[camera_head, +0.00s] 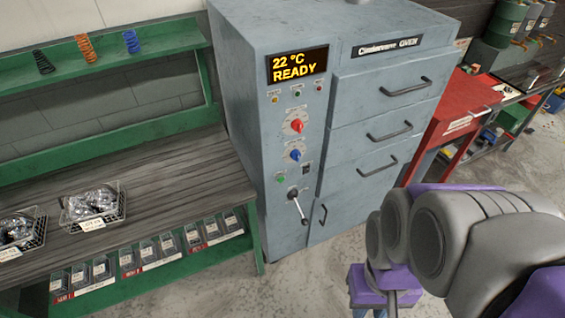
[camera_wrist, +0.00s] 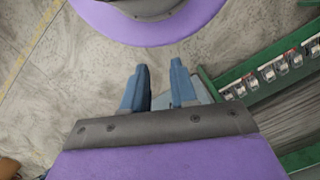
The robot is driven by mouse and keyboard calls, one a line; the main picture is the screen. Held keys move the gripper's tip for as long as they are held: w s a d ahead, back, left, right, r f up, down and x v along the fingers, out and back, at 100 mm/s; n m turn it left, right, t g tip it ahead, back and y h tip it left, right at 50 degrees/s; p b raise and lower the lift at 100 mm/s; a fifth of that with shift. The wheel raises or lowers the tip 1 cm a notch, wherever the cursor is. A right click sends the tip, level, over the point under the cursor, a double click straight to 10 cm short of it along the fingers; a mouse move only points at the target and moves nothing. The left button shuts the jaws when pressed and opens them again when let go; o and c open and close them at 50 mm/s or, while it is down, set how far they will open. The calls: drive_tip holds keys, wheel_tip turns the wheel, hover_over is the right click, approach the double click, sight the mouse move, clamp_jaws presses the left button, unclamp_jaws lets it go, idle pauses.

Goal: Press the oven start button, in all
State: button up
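The grey-blue oven (camera_head: 245,90) stands in the middle of the head view. Its display (camera_head: 297,65) reads "22 °C READY". Below it on the control panel are small lamps, a red knob (camera_head: 297,126), a blue knob (camera_head: 295,155), a green button (camera_head: 281,179) and a black switch (camera_head: 306,169). The button labels are too small to read. A lever (camera_head: 299,207) sits lower down. In the wrist view my gripper (camera_wrist: 160,80) has two blue fingers apart with nothing between them, over the floor. In the head view my arm is at the lower right, apart from the oven.
A green workbench (camera_head: 130,180) with wire baskets (camera_head: 93,204) of metal parts and several small bins stands left of the oven. Coloured springs stand on its shelf (camera_head: 90,62). A red cabinet (camera_head: 463,105) stands to the right. The concrete floor (camera_head: 235,290) in front is clear.

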clamp_jaws()
idle(1.1)
